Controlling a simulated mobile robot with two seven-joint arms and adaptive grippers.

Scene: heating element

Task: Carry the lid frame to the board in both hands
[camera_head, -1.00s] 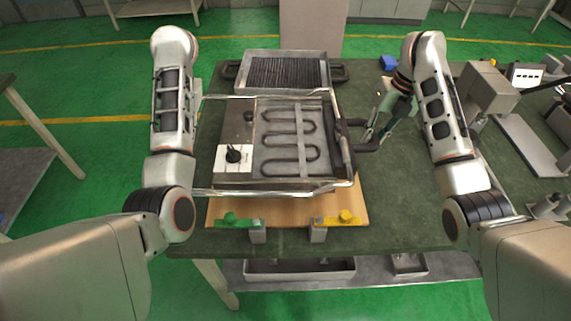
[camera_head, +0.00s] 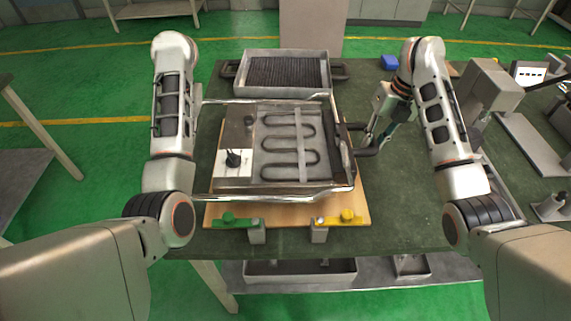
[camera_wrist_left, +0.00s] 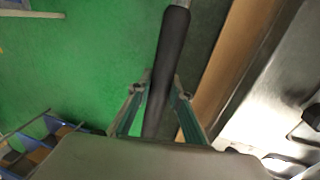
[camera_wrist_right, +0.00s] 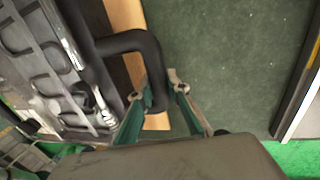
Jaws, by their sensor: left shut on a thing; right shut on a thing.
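The lid frame (camera_head: 318,193) is a shiny metal tube frame with black handles, seen around the flat heating unit (camera_head: 290,142) in the head view. The wooden board (camera_head: 290,216) shows beneath and in front of it; I cannot tell the gap between them. My right gripper (camera_head: 367,141) is shut on the black right handle, which shows in the right wrist view (camera_wrist_right: 130,42). My left gripper (camera_wrist_left: 158,90) is shut on the straight black left handle (camera_wrist_left: 172,45) in the left wrist view. In the head view my left arm hides that grip.
A green clamp (camera_head: 235,219) and a yellow clamp (camera_head: 340,219) stand at the board's front edge. A grey tray with a dark ribbed grate (camera_head: 287,72) sits behind the frame. A grey machine (camera_head: 487,88) stands at the right. The green table top (camera_head: 405,200) is clear at front right.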

